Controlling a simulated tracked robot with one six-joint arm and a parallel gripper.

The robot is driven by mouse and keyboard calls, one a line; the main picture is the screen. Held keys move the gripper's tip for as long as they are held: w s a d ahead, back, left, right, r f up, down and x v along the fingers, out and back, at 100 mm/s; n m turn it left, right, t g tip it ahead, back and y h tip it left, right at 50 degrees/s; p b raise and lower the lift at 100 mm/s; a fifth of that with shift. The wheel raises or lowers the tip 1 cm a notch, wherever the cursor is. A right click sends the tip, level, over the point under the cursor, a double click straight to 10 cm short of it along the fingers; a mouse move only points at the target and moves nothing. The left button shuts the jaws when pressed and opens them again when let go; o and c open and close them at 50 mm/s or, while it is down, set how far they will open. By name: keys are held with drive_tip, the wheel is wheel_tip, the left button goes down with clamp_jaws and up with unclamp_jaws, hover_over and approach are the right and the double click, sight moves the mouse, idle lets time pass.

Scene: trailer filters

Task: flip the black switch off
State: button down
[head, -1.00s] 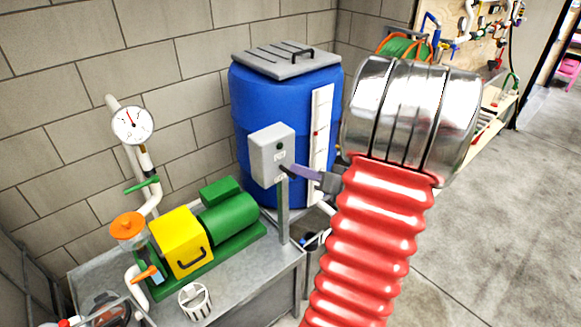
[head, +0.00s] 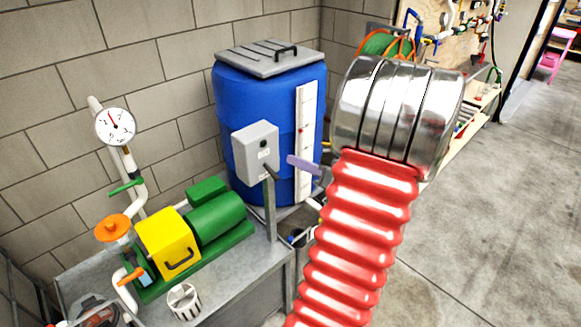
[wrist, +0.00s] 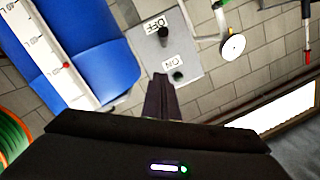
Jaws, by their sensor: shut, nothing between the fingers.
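The grey switch box (head: 250,152) stands on a post beside the blue barrel. In the wrist view the box face (wrist: 190,45) appears upside down, with an OFF label (wrist: 153,24) and an ON label (wrist: 174,64). The black switch (wrist: 163,34) is a small lever between them, with its tip next to the OFF label. A dark green round part (wrist: 178,76) sits beyond the ON label. My gripper (head: 289,160) is shut and empty, just right of the box with a small gap. In the wrist view its fingers (wrist: 161,78) point at the box face.
The blue barrel (head: 232,105) with a white level strip stands behind the box. A green and yellow pump (head: 215,218), an orange-topped filter (head: 113,228) and a gauge (head: 115,126) stand on the metal bench to the left. Open floor (head: 480,220) lies to the right.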

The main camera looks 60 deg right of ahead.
drive_tip(key=s+a+f, duration=0.1)
drive_tip(key=s, duration=0.7)
drive_tip(key=shift+s+f, duration=0.15)
drive_tip(key=shift+s, duration=0.15)
drive_tip(key=shift+w+a, duration=0.1)
drive_tip(key=shift+w, duration=0.05)
drive_tip(key=w+a+n+g+y, duration=0.2)
drive_tip(key=w+a+g+y, duration=0.15)
drive_tip(key=w+a, duration=0.45)
drive_tip(key=w+a+n+g+y, duration=0.25)
drive_tip(key=a+y, duration=0.25)
drive_tip(key=a, duration=0.6)
drive_tip(key=s+a+r+n+g+h, duration=0.1)
drive_tip(key=s+a+n+g+h, duration=0.15)
drive_tip(key=a+g, duration=1.05)
drive_tip(key=a+r+t+h, duration=0.4)
drive_tip(key=a+t, duration=0.3)
drive_tip(key=a, duration=0.2)
drive_tip(key=shift+a+r+n+t, duration=0.3)
drive_tip(key=shift+a+r+n, duration=0.1)
drive_tip(key=shift+r, duration=0.3)
